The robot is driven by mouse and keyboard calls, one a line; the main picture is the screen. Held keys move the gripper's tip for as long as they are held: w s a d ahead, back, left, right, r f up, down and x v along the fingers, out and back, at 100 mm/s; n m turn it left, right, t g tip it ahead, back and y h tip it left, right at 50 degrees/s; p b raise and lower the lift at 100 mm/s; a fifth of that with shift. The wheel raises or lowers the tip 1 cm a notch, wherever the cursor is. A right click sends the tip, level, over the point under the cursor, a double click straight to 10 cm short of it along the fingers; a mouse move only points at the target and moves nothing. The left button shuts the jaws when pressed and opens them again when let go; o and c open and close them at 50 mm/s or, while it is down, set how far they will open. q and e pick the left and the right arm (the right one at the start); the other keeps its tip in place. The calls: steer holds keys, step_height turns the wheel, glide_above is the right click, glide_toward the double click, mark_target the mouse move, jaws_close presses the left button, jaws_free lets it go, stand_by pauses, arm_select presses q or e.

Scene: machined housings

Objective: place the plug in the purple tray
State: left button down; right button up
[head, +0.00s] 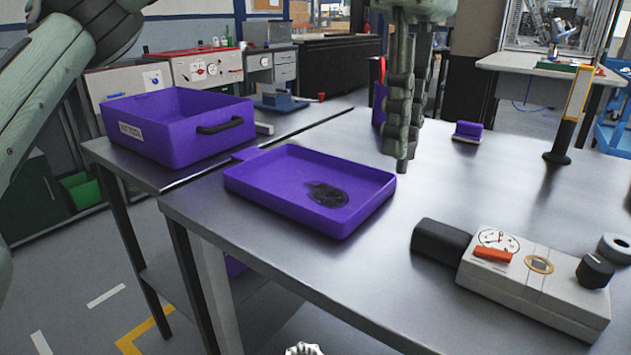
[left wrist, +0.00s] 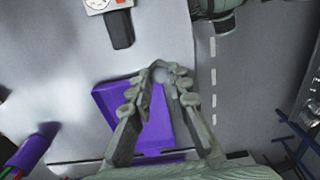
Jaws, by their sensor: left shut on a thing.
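The purple tray (head: 235,181) lies flat near the left edge of the steel table, with a dark patch like a shadow on its floor. It also shows in the left wrist view (left wrist: 108,100), beyond my fingers. My left gripper (head: 402,160) points down, just right of the tray in the head view and apart from it. In the left wrist view its fingers (left wrist: 161,84) are closed around a small greyish thing, apparently the plug (left wrist: 161,74). The fingers hide most of it. My right gripper is not clearly seen in either view.
A grey housing (head: 545,287) with a dial, red lever and black end stands at the front right. A purple bin (head: 190,154) with a black handle stands on the left table. A black-and-yellow post (head: 572,115) stands at the right. The table's middle is clear.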

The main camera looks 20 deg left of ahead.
arm_select(q)
steer(key=w+a+f+p, duration=0.1)
steer(key=a, duration=1)
steer(key=w+a+f+p, duration=0.1)
steer(key=a+f, duration=0.1)
steer(key=a, duration=1)
glide_toward(309, 199)
steer(key=shift+s+f+b, duration=0.1)
steer(key=shift+b, duration=0.35)
steer(key=shift+f, duration=0.15)
step_height(309, 199, down, 3)
steer(key=shift+f, duration=0.5)
arm_select(e)
steer(key=f, duration=0.4)
steer(key=shift+s+a, duration=0.15)
steer(key=shift+s, duration=0.1)
